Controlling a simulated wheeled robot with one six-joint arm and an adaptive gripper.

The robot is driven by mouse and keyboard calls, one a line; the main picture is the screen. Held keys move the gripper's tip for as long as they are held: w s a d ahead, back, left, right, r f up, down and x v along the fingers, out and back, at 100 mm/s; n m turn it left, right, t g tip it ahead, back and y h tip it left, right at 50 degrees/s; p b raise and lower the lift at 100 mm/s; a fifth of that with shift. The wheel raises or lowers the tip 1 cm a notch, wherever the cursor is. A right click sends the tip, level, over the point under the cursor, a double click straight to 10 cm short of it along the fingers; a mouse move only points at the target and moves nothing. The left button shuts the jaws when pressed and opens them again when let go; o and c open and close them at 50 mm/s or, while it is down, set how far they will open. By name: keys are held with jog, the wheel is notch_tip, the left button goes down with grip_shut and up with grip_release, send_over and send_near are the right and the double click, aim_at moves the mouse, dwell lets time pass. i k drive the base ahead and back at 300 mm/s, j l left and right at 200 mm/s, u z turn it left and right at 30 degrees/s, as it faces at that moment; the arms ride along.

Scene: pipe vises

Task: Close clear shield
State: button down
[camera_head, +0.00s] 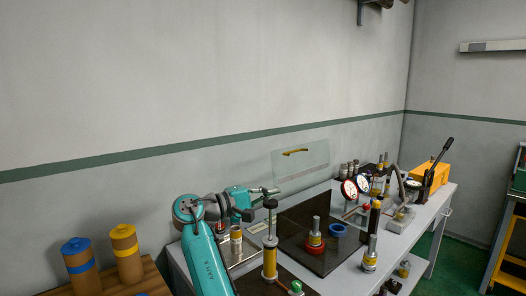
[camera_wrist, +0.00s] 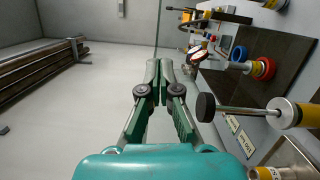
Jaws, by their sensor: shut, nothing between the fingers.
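The clear shield (camera_head: 312,166) stands raised, nearly upright, at the wall side of the dark base plate (camera_head: 292,232). A yellow handle (camera_head: 295,152) is on its upper part. My gripper (camera_head: 272,190) is at the left of the shield, lower than the handle, with a gap to the handle in the picture. In the wrist view my gripper (camera_wrist: 160,66) has its fingers together, with nothing between them. A thin line above the fingertips in that view may be the shield's edge; I cannot tell.
A plunger post with a black knob (camera_head: 270,204) stands near my gripper; it also shows in the wrist view (camera_wrist: 206,107). A red-ringed fitting (camera_head: 315,239) and a blue ring (camera_head: 337,230) are on the base plate. Gauges (camera_head: 349,190) stand to the right.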

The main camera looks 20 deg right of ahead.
aim_at(283, 180)
jog(key=i, duration=1.1)
